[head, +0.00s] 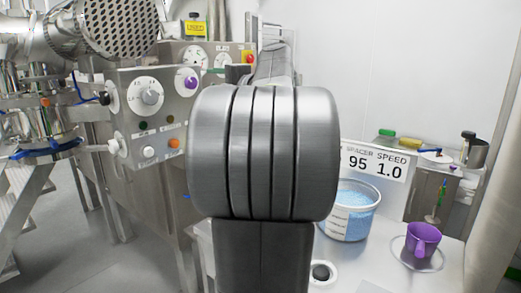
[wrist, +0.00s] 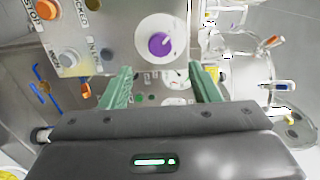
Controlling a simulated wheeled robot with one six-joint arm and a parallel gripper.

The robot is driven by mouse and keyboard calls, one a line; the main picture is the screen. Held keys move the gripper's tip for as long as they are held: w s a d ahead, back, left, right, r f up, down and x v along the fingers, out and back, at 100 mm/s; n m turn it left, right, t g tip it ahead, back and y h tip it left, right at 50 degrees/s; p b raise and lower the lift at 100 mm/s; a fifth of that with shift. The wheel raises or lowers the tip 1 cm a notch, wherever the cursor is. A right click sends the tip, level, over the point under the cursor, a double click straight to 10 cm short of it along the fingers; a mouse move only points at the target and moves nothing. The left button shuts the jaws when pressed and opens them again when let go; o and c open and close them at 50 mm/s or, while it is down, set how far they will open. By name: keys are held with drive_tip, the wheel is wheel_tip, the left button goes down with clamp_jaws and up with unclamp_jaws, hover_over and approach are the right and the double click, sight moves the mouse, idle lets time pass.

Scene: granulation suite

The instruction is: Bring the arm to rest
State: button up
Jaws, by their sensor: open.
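My gripper (wrist: 158,70) shows in the wrist view with its two green fingers apart and nothing between them. Beyond the fingertips is a steel control panel (wrist: 115,40) with a purple-centred knob (wrist: 159,45). The gap between fingertips and knob is hard to judge. In the head view my own large grey arm joint fills the middle and hides the gripper. The same panel (head: 125,90) stands left of the arm there, with its purple knob (head: 187,82).
A steel bench (head: 390,265) at the right holds a tub of blue granules (head: 350,212), a purple cup (head: 423,240) and a sign (head: 375,165) reading 95 and 1.0. A perforated steel machine (head: 115,25) stands upper left. Open floor (head: 90,255) shows lower left.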

sight(193, 81)
drive_tip(key=v, duration=0.5)
drive_tip(key=x, duration=1.3)
drive_tip(key=shift+w+a+p, duration=0.1)
drive_tip(key=shift+a+p, duration=0.15)
drive_tip(key=shift+p, duration=0.15)
drive_tip(key=shift+w+a+r+m+p, duration=0.2)
drive_tip(key=shift+m+p, duration=0.1)
drive_tip(key=shift+p, duration=0.25)
drive_tip(key=shift+s+d+r+m+p, duration=0.1)
drive_tip(key=shift+d+m+p, duration=0.05)
drive_tip(key=shift+m+p, duration=1.45)
drive_tip(key=shift+p, duration=0.1)
drive_tip(key=m+p, duration=0.6)
drive_tip(key=p, duration=0.1)
drive_tip(key=m+p, duration=0.6)
drive_tip(key=p, duration=0.1)
drive_tip(key=shift+m, duration=0.3)
drive_tip(key=shift+f+m+p, duration=0.3)
drive_tip(key=shift+m+p, duration=0.5)
drive_tip(key=shift+p, duration=0.2)
drive_tip(key=shift+f, duration=0.1)
